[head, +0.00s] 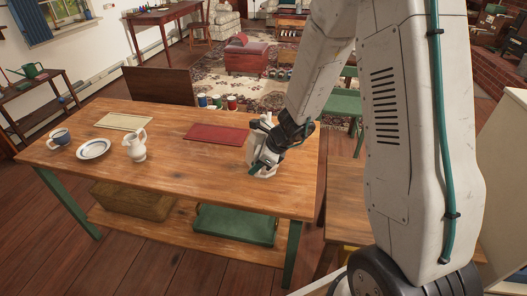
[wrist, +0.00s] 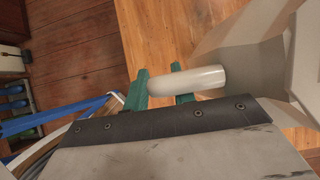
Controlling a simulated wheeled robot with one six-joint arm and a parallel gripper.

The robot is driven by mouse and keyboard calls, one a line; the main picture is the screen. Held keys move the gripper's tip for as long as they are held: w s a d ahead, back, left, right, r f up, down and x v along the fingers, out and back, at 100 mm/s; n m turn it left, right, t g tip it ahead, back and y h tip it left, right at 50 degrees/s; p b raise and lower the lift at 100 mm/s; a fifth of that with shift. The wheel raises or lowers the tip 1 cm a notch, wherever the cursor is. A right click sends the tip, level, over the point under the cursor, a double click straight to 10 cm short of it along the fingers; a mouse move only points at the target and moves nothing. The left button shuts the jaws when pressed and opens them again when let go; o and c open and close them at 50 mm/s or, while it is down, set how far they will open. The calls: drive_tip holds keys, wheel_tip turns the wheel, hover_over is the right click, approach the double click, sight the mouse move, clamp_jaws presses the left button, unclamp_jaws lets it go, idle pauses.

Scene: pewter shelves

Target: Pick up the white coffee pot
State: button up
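The white coffee pot (head: 250,153) is at the right end of the wooden table, partly hidden behind my gripper (head: 262,166). It looks upright, with its base at the tabletop. In the wrist view its pale faceted body (wrist: 245,45) fills the upper right, and its rounded white handle (wrist: 195,80) reaches left. The green fingertips of my gripper (wrist: 162,88) are close together on both sides of the handle's bend, with a gap about as wide as the handle. The gripper looks shut on the handle; the contact itself is hidden.
A red mat (head: 216,134) and a cream mat (head: 124,121) lie flat. Several cups (head: 217,101) stand at the far edge. The front middle is clear.

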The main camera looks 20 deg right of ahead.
clamp_jaws()
idle(1.4)
